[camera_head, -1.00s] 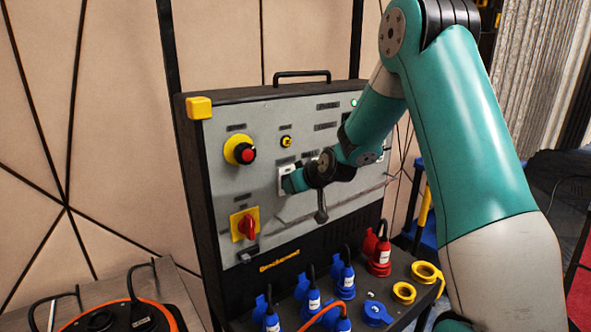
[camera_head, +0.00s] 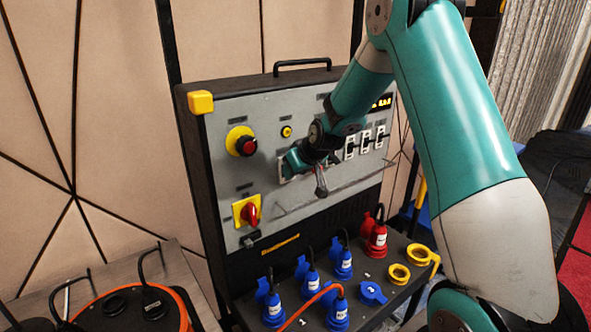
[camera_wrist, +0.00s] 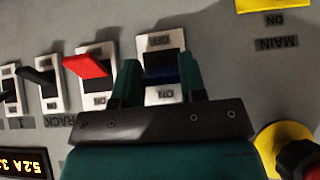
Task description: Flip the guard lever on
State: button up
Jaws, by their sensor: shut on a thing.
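My gripper (camera_head: 292,160) is at the leftmost switch on the front of the grey panel. In the wrist view, my gripper (camera_wrist: 157,80) has its two green fingers on either side of a dark blue lever (camera_wrist: 163,76), shut on it. The lever sits on a white switch plate (camera_wrist: 158,43) with small labels above and below it. In the head view my gripper hides most of this switch, and only the edge of its white plate shows. I cannot read a guard label.
A red lever (camera_wrist: 86,65) and black levers (camera_wrist: 38,76) stand in a row beside the blue one. Several blue plugs stand on the ledge below.

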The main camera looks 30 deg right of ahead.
jog(key=o, duration=0.9)
jog(key=b+v, duration=0.3)
jog(key=v, duration=1.4)
jog(key=shift+s+r, duration=0.15)
jog(key=s+a+f+n+g+y, duration=0.1)
jog(key=s+a+n+g+y, duration=0.1)
jog(key=s+a, duration=0.5)
jog(key=s+a+f+n+g+y, duration=0.1)
jog(key=s+a+g+y, duration=0.1)
jog(key=a, duration=0.9)
jog(key=s+a+f+n+g, duration=0.1)
jog(key=s+a, duration=0.2)
jog(key=s, duration=0.2)
jog(key=s+a+f+n+g, duration=0.1)
jog(key=s+a, duration=0.1)
jog(key=s, duration=0.3)
jog(key=s+a+f+n+g, duration=0.1)
jog(key=s+a+g, duration=0.1)
jog(key=s, duration=0.3)
jog(key=shift+s+a+n, duration=0.15)
jog(key=shift+a, duration=0.3)
jog(key=shift+s+a+n, duration=0.15)
jog(key=shift+a, duration=0.3)
